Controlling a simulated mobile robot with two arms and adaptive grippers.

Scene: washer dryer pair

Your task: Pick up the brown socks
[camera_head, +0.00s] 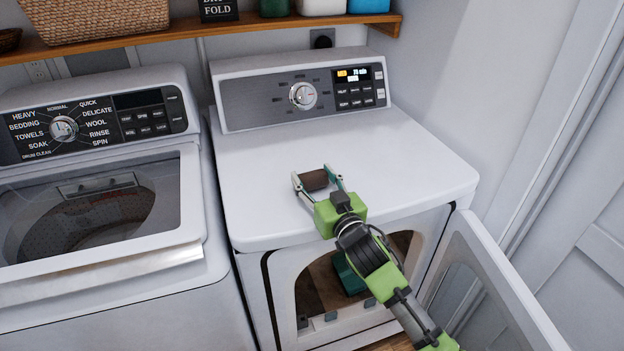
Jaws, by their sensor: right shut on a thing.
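The brown socks (314,180) show as a small brown bundle over the white top of the dryer. My right gripper (318,178), green and grey, is shut on them, with one finger on each side. The arm reaches in from the lower right, across the dryer's front edge. I cannot tell whether the socks touch the dryer top or are held just above it. My left gripper is not in view.
The dryer (420,165) has a clear top and an open door (500,290) at the lower right. A teal item (348,276) shows inside its drum. The washer (200,250) stands at left, lid shut. A wooden shelf (190,32) with a basket (95,15) runs above.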

